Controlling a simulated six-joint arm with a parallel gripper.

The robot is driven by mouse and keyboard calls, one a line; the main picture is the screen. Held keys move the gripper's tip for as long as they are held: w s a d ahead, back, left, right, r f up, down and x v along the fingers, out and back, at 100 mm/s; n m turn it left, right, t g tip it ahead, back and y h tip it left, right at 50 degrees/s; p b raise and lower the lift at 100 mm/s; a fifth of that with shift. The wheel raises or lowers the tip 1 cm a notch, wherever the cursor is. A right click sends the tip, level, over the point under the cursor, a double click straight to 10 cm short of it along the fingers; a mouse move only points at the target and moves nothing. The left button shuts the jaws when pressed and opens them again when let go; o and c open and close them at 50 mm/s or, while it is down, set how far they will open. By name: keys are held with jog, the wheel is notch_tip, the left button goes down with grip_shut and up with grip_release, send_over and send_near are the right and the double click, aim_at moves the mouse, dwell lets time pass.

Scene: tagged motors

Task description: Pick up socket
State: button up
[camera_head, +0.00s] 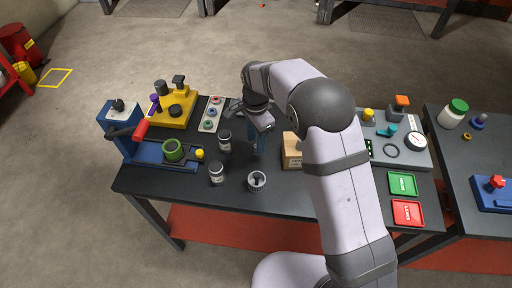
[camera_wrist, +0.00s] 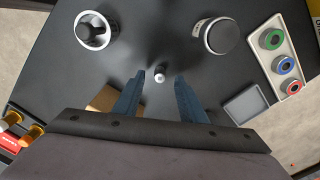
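A small dark piece with a pale round end (camera_wrist: 160,76), apparently the socket, shows on the dark table in the wrist view. It lies between the lines of my two blue fingertips. My gripper (camera_wrist: 160,83) is open, with a clear gap on each side of the piece. I cannot tell how far above it the fingertips are. In the head view my gripper (camera_head: 258,148) points down over the middle of the table, and I cannot make out the socket there.
A grey cup (camera_head: 257,181) stands in front of my gripper. Jars (camera_head: 216,173) (camera_head: 224,141) stand to its left. A wooden box (camera_head: 292,152) is close on the right. A strip with coloured rings (camera_head: 210,115) lies to the left. The table's front middle is mostly clear.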

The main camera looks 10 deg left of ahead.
jog(key=shift+f+p, duration=0.4)
jog(key=shift+f, duration=1.3)
jog(key=shift+c, duration=0.4)
grip_shut()
jog(key=shift+r, duration=0.1)
